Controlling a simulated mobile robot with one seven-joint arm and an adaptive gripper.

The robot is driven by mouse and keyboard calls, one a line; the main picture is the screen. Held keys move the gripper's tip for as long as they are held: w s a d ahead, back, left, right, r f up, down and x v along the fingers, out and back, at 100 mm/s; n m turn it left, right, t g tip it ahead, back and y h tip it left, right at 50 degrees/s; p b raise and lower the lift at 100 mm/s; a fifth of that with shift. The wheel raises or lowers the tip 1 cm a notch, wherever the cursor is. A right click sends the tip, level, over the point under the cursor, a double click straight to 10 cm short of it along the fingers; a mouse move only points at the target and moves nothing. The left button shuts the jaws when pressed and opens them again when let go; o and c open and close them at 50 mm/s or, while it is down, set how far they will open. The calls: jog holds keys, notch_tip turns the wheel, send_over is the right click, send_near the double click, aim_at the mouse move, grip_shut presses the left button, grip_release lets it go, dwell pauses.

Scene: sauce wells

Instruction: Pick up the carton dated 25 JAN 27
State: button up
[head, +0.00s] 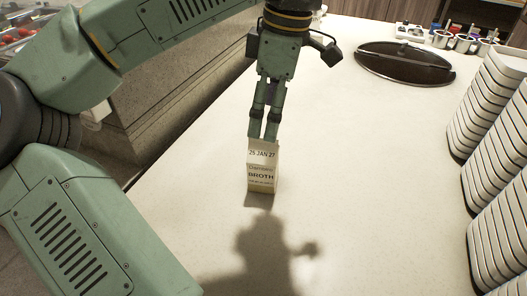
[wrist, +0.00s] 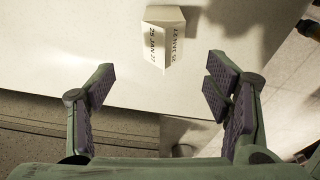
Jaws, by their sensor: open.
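The carton (head: 262,172) dated 25 JAN 27 stands upright on the pale counter in the head view, its label reading BROTH below the date. In the wrist view the carton (wrist: 164,38) shows its top with the date text, ahead of the fingers and roughly centred between them. My gripper (head: 263,134) appears just above and behind the carton's top in the head view, with its fingertips by the date panel. In the wrist view my gripper (wrist: 160,88) is open and empty, its two fingers well apart, with a gap between them and the carton.
The counter (head: 380,180) is clear around the carton. Stacks of white trays (head: 497,170) stand along the right. A dark round lid (head: 404,62) lies at the back, near several metal pots (head: 462,42). The counter's left edge is close to the carton.

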aim_at(263, 143)
jog(key=f, duration=0.4)
jog(key=shift+s+a, duration=0.2)
jog(key=shift+a, duration=0.15)
jog(key=shift+a+f+p, duration=0.2)
jog(key=shift+f+p, duration=0.25)
jog(key=shift+f, duration=1.05)
jog(key=shift+a+f+p, duration=0.15)
jog(key=shift+f+p, duration=0.25)
jog(key=shift+f, duration=1.1)
jog(key=shift+c, duration=0.3)
jog(key=shift+w+r, duration=0.1)
grip_shut()
